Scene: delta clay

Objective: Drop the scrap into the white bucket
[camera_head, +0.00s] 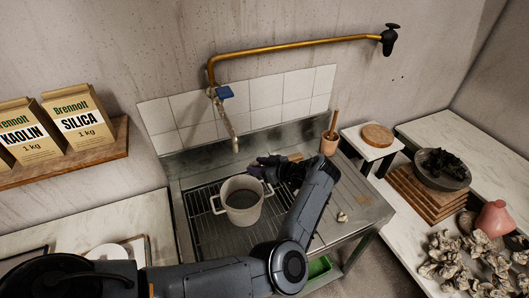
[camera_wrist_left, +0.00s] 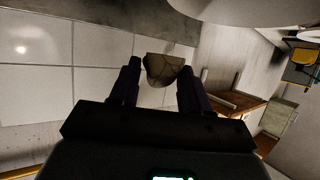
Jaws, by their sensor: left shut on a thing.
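The white bucket (camera_head: 241,215), a two-handled pot with a dark inside, stands upright on the sink grate. My left gripper (camera_head: 258,169) is just above and behind the bucket's far rim, its arm reaching around the bucket's right side. In the left wrist view my left gripper (camera_wrist_left: 160,80) is shut on a small grey-brown clay scrap (camera_wrist_left: 164,68) between its fingertips. The scrap is hard to make out in the head view. A pale curved surface (camera_wrist_left: 225,8) at the top of the wrist view may be the bucket. My right gripper is not in view.
A small pale lump (camera_head: 342,216) lies on the drainboard right of the bucket. A brass tap (camera_head: 226,120) hangs behind it. A wooden cup (camera_head: 329,143) stands at the sink's back right. Crumpled lumps (camera_head: 465,262) crowd the right table.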

